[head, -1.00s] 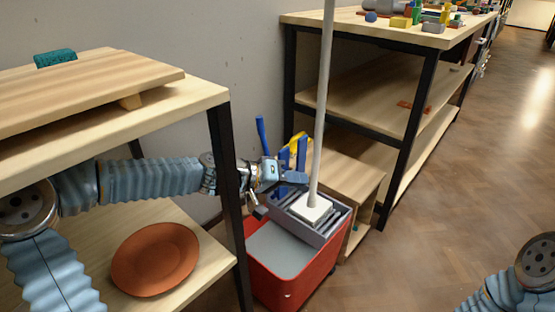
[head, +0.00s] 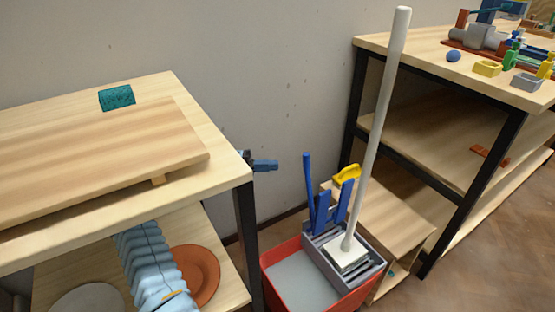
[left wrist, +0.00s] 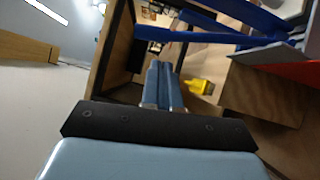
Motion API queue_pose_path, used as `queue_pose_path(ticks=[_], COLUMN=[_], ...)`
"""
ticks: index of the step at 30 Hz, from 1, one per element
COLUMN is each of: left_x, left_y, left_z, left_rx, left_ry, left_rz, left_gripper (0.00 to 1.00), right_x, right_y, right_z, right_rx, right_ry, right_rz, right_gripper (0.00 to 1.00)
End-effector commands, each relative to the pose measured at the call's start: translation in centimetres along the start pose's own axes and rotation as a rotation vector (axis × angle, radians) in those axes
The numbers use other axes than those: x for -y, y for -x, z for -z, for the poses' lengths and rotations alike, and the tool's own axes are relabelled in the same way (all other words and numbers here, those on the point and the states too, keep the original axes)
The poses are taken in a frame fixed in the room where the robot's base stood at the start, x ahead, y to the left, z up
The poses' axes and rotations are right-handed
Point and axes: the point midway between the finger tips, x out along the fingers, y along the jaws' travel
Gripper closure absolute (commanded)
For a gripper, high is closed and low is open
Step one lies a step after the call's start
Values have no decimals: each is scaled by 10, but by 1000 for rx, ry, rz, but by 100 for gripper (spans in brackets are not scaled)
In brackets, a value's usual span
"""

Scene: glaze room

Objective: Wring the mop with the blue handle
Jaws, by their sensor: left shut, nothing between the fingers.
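The mop's pale grey pole (head: 378,130) leans up to the right. Its white head (head: 347,252) sits in the grey wringer (head: 375,276) on the red bucket (head: 325,302). A blue handle (head: 308,190) stands up at the wringer's left side, beside blue uprights (head: 345,200). My right gripper is out of view.
A wooden shelf unit (head: 225,165) at left bears a raised board (head: 100,155) and a teal sponge-like block (head: 117,97); a terracotta plate (head: 200,272) lies below. A yellow-handled object (head: 347,173) is behind the wringer. A workbench (head: 440,62) with blocks stands at right.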

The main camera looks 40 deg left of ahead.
Motion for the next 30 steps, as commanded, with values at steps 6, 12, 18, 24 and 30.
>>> queue_pose_path(ticks=[6, 12, 18, 24, 30], left_x=[-2, -2, -1, -1, -1], left_y=[-43, -68, -77, -77, -80], left_z=[-1, 0, 0, 0, 1], left_rx=[3, 2, 0, 0, 1], left_ry=[-1, -2, -3, -3, -12], left_rz=[-1, -1, 1, 0, 6], left_gripper=[100, 100, 100, 100, 100], right_x=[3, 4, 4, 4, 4], right_y=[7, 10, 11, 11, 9], right_z=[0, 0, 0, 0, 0], right_rx=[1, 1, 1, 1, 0], right_ry=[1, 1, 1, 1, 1], right_rz=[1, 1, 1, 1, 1], right_gripper=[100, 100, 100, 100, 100])
